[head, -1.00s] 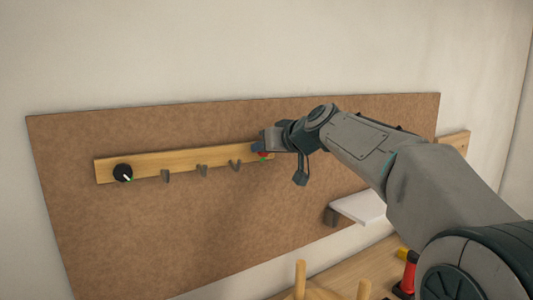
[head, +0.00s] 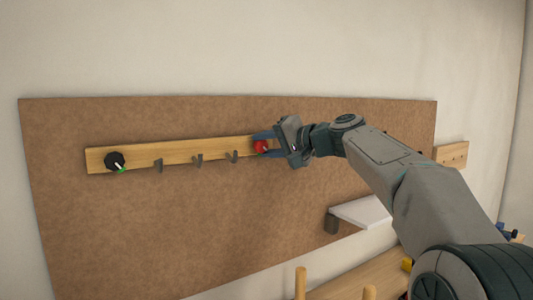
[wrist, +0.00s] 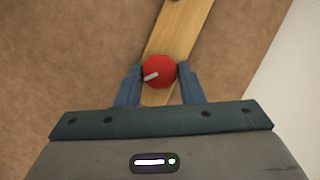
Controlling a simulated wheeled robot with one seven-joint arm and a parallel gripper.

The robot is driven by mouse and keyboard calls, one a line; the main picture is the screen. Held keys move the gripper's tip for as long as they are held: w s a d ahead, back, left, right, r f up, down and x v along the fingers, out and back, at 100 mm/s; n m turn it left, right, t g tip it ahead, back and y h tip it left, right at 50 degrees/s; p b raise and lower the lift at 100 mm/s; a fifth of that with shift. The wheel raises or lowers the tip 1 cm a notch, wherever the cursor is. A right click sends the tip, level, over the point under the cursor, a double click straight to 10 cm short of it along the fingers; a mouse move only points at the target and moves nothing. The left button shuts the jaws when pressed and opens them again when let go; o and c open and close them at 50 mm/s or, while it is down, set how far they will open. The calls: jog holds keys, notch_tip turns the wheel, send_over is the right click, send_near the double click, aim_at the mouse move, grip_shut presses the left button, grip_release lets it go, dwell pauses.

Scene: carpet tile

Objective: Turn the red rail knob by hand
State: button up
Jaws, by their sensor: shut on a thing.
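The red knob (head: 262,146) sits at the right end of the wooden rail (head: 185,153) on the brown board. In the wrist view the red knob (wrist: 159,72) is round with a pale pointer line slanting toward its lower left. My gripper (head: 265,144) is at the knob, with one blue finger above it and one below. In the wrist view my gripper (wrist: 160,80) has a finger on each side of the knob, shut on it. The knob's face is in clear view between the fingers.
A black knob (head: 114,161) is at the rail's left end, with several grey hooks (head: 197,160) between. A white shelf (head: 362,211) is at the lower right of the board. Wooden pegs (head: 300,283) stand below. The board's lower left is clear.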

jog(key=shift+f+m+y+b, duration=0.2)
jog(key=shift+m+y+b, duration=0.4)
jog(key=shift+m, duration=0.4)
jog(key=o, duration=0.9)
jog(key=shift+o, duration=0.2)
jog(key=shift+d, duration=0.1)
jog(key=b+v, duration=0.3)
jog(key=v, duration=1)
jog(key=shift+s+d+r, duration=0.15)
jog(key=shift+s+d, duration=0.1)
